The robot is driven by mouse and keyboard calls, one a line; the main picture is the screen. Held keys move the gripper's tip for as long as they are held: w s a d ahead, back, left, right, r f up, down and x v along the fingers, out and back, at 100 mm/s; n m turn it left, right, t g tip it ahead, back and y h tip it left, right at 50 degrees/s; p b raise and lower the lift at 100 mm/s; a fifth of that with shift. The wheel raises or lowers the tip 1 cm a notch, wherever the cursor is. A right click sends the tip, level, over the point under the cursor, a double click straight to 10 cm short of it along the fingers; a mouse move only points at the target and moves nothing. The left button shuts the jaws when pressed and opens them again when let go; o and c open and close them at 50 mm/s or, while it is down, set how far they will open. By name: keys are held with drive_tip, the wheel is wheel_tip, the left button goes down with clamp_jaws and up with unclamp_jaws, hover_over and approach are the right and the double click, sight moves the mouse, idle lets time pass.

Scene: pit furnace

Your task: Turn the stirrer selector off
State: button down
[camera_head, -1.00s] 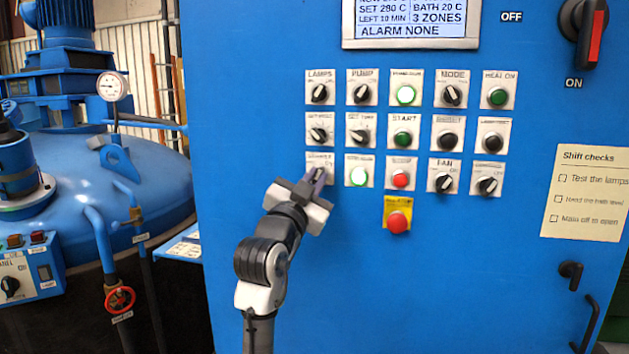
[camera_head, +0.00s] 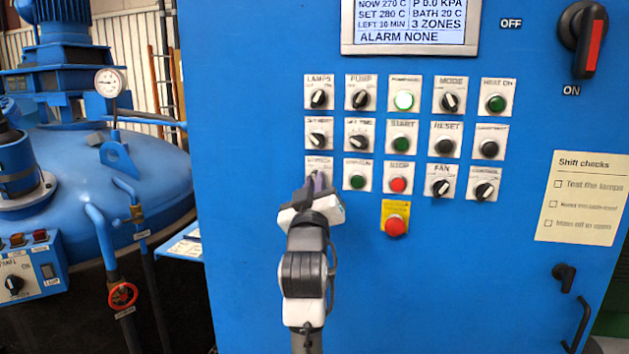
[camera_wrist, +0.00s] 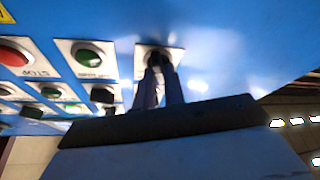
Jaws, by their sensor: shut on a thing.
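The stirrer selector's pale plate (camera_head: 312,164) is at the left end of the bottom row on the blue panel. Its label is blurred and its knob is mostly hidden behind my gripper (camera_head: 319,182) in the head view. In the wrist view the dark knob (camera_wrist: 158,57) shows between the fingertips of my gripper (camera_wrist: 159,72), which is shut on it. The knob's pointer direction cannot be made out. The round green lamp (camera_head: 357,181) just right of the selector is dark.
The red stop button (camera_head: 398,185) and the fan selector (camera_head: 440,188) are further right in the row. A red emergency button (camera_head: 396,226) on a yellow plate sits below. A blue vessel (camera_head: 145,180) stands at left.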

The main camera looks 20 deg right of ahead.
drive_tip(key=shift+n+y, duration=0.4)
drive_tip(key=shift+n, duration=0.4)
drive_tip(key=c, duration=1.5)
unclamp_jaws()
drive_tip(key=b+v, duration=0.4)
drive_tip(key=v, duration=0.9)
drive_tip(key=shift+s+f, duration=0.1)
drive_tip(key=shift+s, duration=0.3)
